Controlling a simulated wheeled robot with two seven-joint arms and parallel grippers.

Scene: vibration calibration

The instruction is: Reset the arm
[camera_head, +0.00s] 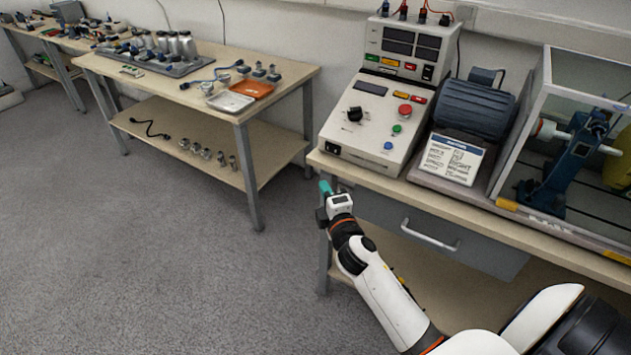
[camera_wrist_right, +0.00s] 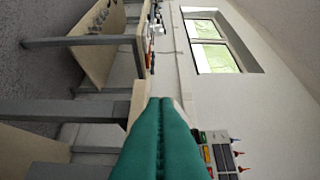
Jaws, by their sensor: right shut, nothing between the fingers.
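My right arm comes in from the lower right of the head view. Its gripper (camera_head: 325,188) is shut and empty, with teal fingertips, just off the front left corner of the right workbench (camera_head: 335,168). The shut teal fingers (camera_wrist_right: 160,140) fill the lower middle of the right wrist view, pressed together. That view is turned sideways. My left gripper does not show in either view.
On the right workbench stand a control console (camera_head: 376,110), a motor (camera_head: 474,105) and a clear-sided test rig (camera_head: 575,130). A drawer (camera_head: 440,232) sits below. A second table (camera_head: 290,82) holds an orange tray (camera_head: 252,89) and several sensors. Grey floor (camera_head: 150,250) is open at left.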

